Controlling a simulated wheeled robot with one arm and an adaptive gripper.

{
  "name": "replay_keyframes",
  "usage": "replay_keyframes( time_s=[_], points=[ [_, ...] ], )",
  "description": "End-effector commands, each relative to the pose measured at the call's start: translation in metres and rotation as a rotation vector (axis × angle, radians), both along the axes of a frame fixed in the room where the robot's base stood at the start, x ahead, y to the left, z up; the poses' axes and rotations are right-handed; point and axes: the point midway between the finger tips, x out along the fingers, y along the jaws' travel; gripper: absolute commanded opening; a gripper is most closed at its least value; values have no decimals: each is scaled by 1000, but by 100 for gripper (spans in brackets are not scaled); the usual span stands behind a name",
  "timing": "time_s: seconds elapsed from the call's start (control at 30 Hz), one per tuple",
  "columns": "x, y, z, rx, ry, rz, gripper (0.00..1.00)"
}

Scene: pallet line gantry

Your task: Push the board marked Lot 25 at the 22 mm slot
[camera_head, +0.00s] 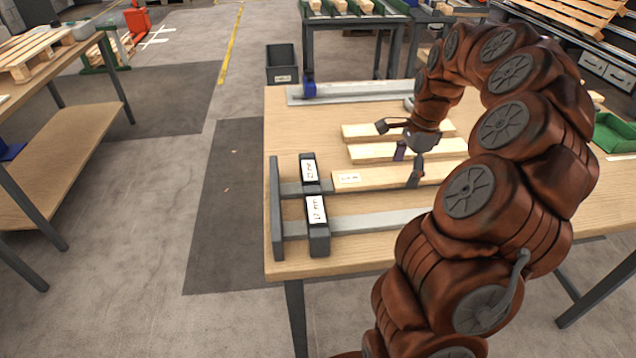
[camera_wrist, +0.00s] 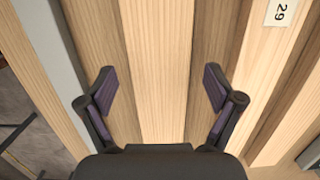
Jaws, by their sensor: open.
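A pale board with a white label (camera_head: 347,178) lies on the table, its left end by the gauge blocks; the label is too small to read here. In the wrist view a label at the upper right (camera_wrist: 281,11) looks like 29 or 25, turned sideways. Two more pale boards (camera_head: 362,153) (camera_head: 362,132) lie behind it, roughly parallel. Two dark gauge blocks carry labels: the rear one (camera_head: 309,188) seems to read 22 mm; the front one (camera_head: 318,240) is unclear. My gripper (camera_head: 399,154) is open above the boards, its fingers (camera_wrist: 160,95) spread on either side of a plain board.
A grey rail (camera_head: 370,219) runs along the table front, and another rail (camera_head: 350,95) with a blue part (camera_head: 309,89) along the back. A dark upright bar (camera_head: 276,215) stands left of the blocks. A green bin (camera_head: 615,135) is at the right.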

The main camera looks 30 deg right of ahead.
Motion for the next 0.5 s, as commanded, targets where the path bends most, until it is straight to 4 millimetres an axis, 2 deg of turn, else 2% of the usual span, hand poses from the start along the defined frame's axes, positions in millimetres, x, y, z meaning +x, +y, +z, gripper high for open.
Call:
replay_keyframes(
  time_s=[0.27,0.5],
  points=[
    [0,-1,5,0,0,-1,91],
    [-1,-6,39,-2,-3,-2,91]
  ],
)
